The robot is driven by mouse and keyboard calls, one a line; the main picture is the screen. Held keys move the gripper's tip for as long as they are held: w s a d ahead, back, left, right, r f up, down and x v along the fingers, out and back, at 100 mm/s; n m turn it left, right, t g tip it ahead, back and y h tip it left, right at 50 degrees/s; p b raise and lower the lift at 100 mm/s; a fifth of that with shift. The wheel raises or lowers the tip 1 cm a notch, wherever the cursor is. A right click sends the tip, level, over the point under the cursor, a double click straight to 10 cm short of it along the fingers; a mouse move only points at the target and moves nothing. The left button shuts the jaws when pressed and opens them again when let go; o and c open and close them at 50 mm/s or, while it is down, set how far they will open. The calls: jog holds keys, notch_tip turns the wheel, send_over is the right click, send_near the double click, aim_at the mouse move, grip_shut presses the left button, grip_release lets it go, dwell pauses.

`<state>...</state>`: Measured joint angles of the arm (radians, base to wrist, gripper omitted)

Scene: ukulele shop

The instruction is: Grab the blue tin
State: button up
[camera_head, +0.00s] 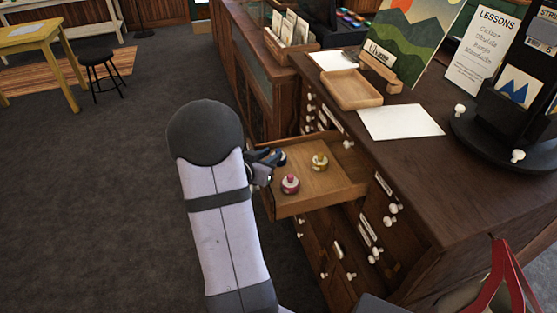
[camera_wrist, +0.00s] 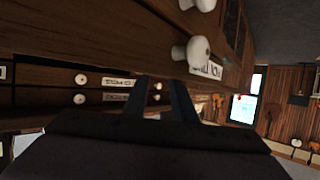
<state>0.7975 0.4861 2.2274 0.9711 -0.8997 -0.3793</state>
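A wooden drawer (camera_head: 335,189) is pulled out of the dark cabinet. A small blue shape, apparently the blue tin (camera_head: 280,157), shows at the drawer's left side, partly hidden by my gripper (camera_head: 272,160). My gripper is at that left edge, close to the blue shape; whether they touch I cannot tell. In the wrist view my gripper (camera_wrist: 160,95) shows two dark fingers apart with nothing visible between them. No tin shows in the wrist view.
The cabinet fronts carry several white knobs (camera_wrist: 192,48). On the counter are a wooden tray (camera_head: 352,89), a white sheet (camera_head: 401,122) and a dark round stand (camera_head: 470,130). Open carpet (camera_head: 90,200) lies to the left, with a black stool (camera_head: 96,60).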

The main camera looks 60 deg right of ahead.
aim_at(278, 151)
jog(key=shift+p+x, duration=0.35)
jog(key=shift+x, duration=2.7)
jog(key=shift+r, duration=0.1)
jog(key=shift+c, duration=0.5)
grip_shut()
